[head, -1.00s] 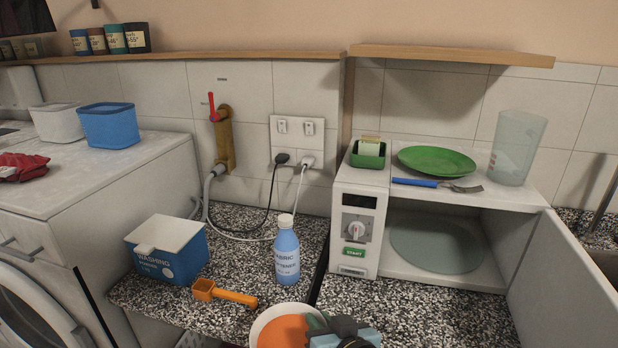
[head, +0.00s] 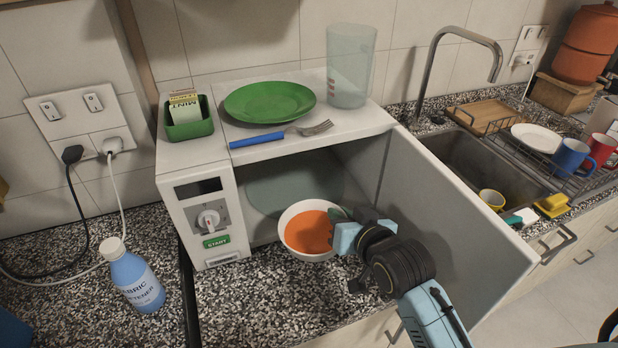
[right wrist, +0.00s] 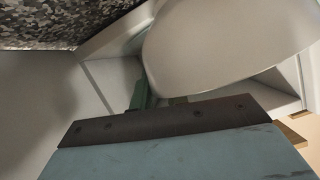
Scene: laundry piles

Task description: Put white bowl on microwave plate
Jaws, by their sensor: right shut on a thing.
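A white bowl (head: 291,246) with orange contents is at the front of the open microwave (head: 204,222) in the head view. My right gripper (head: 340,224) is shut on the bowl's right rim and holds it. The bowl's pale outer wall (right wrist: 225,45) fills the upper part of the right wrist view. The round microwave plate (head: 285,180) lies inside the cavity, behind the bowl, its near part partly hidden by the bowl. I cannot tell how high the bowl is above the cavity floor. My left gripper is not in view.
The microwave door (head: 455,230) stands open to the right, close to my right arm. A green plate (head: 270,102), a fork (head: 282,134), a green box (head: 188,122) and a clear tumbler (head: 350,68) are on the microwave. A blue bottle (head: 133,277) stands left.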

